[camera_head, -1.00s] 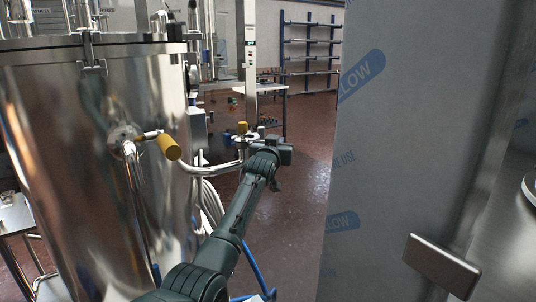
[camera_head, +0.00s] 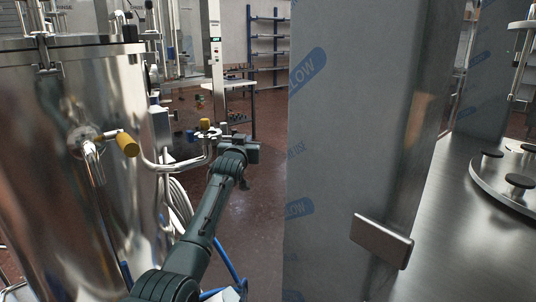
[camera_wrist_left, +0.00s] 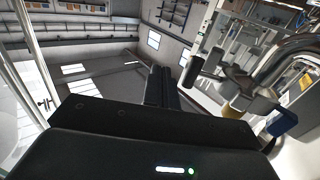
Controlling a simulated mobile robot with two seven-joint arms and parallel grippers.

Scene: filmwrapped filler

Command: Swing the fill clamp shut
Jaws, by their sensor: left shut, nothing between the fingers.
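The fill clamp appears to be the small metal fitting (camera_head: 207,135) at the end of a bent steel pipe, left of centre in the head view, with a yellow knob (camera_head: 205,123) on top. In the left wrist view the yellow knob (camera_wrist_left: 231,111) and dark clamp parts (camera_wrist_left: 242,82) are at the right. Whether the clamp is open or closed cannot be told. My left gripper (camera_head: 252,152) is just right of the fitting. It is shut and empty; its fingers (camera_wrist_left: 160,88) point up the middle of the wrist view, left of the clamp parts. My right gripper is not in view.
A large steel tank (camera_head: 60,190) with a yellow-handled valve (camera_head: 127,144) stands left of my arm. A tall film-covered panel (camera_head: 345,150) with blue labels and a metal plate (camera_head: 381,240) stands close on the right.

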